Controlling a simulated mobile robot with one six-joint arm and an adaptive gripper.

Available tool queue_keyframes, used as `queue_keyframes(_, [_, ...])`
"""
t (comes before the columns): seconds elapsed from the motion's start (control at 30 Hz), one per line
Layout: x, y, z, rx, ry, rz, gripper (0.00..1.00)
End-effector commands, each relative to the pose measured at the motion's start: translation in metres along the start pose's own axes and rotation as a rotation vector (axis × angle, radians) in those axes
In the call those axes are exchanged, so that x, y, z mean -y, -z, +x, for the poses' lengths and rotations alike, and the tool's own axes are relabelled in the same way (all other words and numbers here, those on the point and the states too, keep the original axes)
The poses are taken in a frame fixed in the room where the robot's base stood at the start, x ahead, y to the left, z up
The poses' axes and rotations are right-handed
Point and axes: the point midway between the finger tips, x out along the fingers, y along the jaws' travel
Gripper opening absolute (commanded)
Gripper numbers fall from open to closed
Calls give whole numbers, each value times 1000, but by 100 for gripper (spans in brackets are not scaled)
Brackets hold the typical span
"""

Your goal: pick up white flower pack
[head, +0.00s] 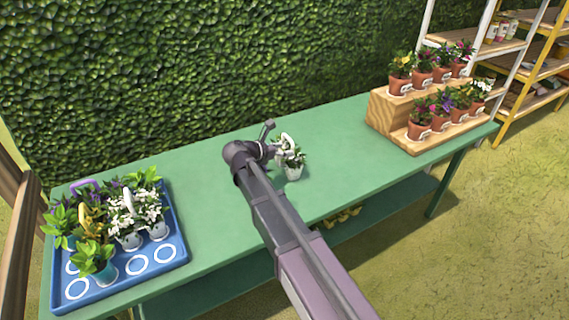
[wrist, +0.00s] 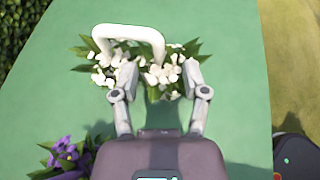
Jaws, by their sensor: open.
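A white flower pack (head: 293,172) with white blooms, green leaves and a white handle stands on the green table near its middle. In the wrist view its white handle (wrist: 130,32) arches above the blooms (wrist: 104,76). My gripper (head: 272,140) is over the pack in the head view, and the arm hides part of that area. In the wrist view my gripper (wrist: 160,76) is open, with one fingertip on each side of the white blooms. The pack's pot is hidden there, and I cannot tell whether the fingers touch it.
A blue tray (head: 170,254) at the table's left holds several flower packs, including white ones (head: 127,212), and empty slots. A purple flower plant (wrist: 66,152) is at the wrist view's lower left. A wooden stepped stand (head: 382,112) with potted flowers is at the right.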

Motion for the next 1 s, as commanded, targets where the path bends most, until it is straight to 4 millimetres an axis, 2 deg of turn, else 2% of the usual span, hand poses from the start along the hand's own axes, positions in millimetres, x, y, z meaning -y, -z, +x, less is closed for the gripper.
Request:
queue_keyframes(0.4, [0,1,44,0,0,1,58])
queue_keyframes(1.0, [0,-1,47,0,0,0,58])
